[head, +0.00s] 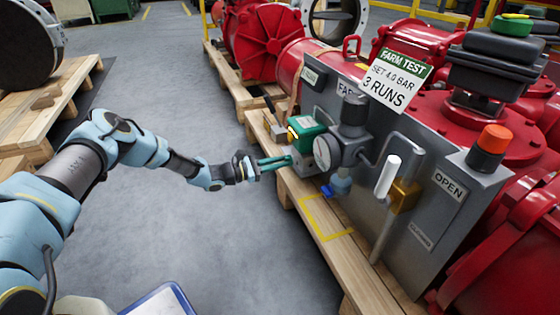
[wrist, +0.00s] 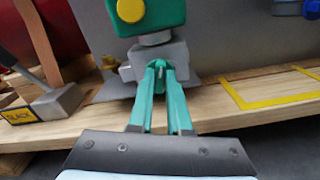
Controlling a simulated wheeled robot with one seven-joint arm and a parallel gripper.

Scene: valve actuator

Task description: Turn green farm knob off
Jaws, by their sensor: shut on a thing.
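In the wrist view the green housing (wrist: 158,14) has a yellow round cap (wrist: 131,10) and stands on a grey fitting (wrist: 178,55). My gripper (head: 289,160) reaches in from the left, below the green housing. In the wrist view, the green fingers of my gripper (wrist: 160,68) converge at the grey fitting and appear shut on a small part of it. The fingertips hide the exact contact.
A wooden pallet (head: 365,285) with a yellow outlined square runs under the panel (head: 365,228). Grey floor is clear.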

